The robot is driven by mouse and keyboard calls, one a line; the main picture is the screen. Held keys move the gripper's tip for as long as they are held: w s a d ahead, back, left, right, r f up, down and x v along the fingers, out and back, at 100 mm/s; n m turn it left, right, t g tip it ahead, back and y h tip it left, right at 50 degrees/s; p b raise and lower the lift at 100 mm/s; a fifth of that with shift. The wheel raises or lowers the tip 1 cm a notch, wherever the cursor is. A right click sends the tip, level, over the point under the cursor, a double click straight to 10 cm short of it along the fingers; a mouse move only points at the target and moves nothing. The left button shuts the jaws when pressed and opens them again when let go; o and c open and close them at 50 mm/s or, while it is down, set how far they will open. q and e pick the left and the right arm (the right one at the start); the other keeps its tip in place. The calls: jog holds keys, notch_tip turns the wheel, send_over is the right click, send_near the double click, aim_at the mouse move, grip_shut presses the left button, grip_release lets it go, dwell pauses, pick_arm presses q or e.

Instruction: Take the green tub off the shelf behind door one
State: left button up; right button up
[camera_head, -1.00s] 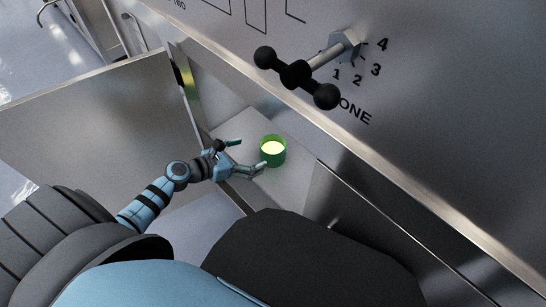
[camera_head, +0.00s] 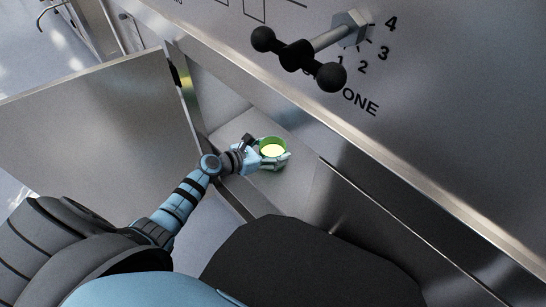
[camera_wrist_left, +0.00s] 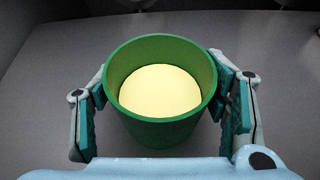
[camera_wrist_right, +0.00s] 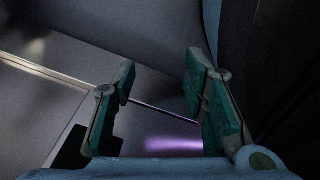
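The green tub (camera_head: 273,154), round with a pale yellow top inside its rim, stands upright on the grey shelf (camera_head: 225,104) in the open compartment. My left gripper (camera_head: 274,159) reaches in from the left with its fingers around the tub. In the left wrist view the tub (camera_wrist_left: 160,95) sits between the wide-spread fingers, one on each side and very close to its wall; firm contact does not show. My right gripper (camera_wrist_right: 160,85) shows in the right wrist view, its fingers apart with nothing between them. It is not visible in the head view.
The open door (camera_head: 105,125) stands to the left of the compartment. A black handle (camera_head: 298,56) with ball ends sticks out above the "ONE" label on the steel front panel (camera_head: 440,110). The compartment's edge runs below the panel.

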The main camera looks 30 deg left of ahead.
pick_arm(q)
jog(key=c, duration=1)
jog(key=shift+r, duration=0.1)
